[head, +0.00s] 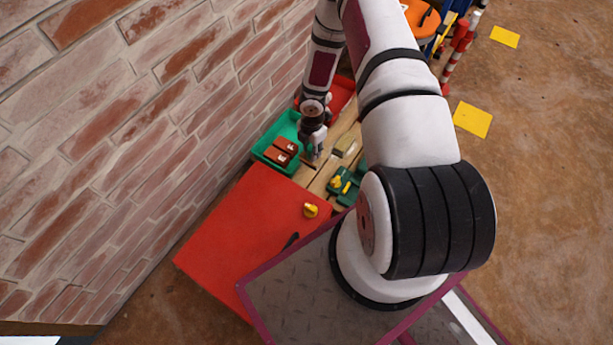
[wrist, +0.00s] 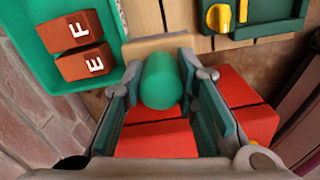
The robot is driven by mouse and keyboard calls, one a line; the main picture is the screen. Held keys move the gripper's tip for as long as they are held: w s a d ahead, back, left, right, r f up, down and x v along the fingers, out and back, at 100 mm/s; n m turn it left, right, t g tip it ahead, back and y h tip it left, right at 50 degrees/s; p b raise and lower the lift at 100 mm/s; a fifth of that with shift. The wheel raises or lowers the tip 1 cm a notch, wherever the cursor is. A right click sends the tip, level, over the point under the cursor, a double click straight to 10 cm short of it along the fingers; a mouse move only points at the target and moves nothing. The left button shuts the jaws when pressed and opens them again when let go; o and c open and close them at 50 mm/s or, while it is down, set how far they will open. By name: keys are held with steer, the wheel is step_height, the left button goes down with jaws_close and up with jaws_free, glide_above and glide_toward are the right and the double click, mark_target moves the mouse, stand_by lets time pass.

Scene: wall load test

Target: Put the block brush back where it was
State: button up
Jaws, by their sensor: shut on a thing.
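My gripper (wrist: 160,82) is shut on the green round grip (wrist: 161,85) of what looks like the block brush. A tan wooden block (wrist: 155,44) shows just past the grip, crosswise to it. In the head view my gripper (head: 312,156) is low over the wooden top (head: 318,182), close to the right side of the green brick tray (head: 262,151). The held thing is small there and mostly hidden by the gripper. I cannot tell whether it touches the wood.
Two red-brown lettered bricks (wrist: 75,33) lie in the green tray. A smaller green holder with a yellow part (wrist: 218,17) is at the right. A tan block (head: 346,146) lies on the wood. The brick wall (head: 150,120) rises at the left, and a red panel (head: 245,225) is in front.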

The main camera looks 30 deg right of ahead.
steer(key=shift+d+f, duration=0.1)
steer(key=shift+f, duration=0.85)
step_height(320, 180, down, 10)
steer(key=b, duration=0.4)
steer(key=shift+r+b, duration=0.25)
steer(key=shift+b, duration=0.15)
steer(key=shift+f, duration=0.15)
steer(key=o, duration=1.1)
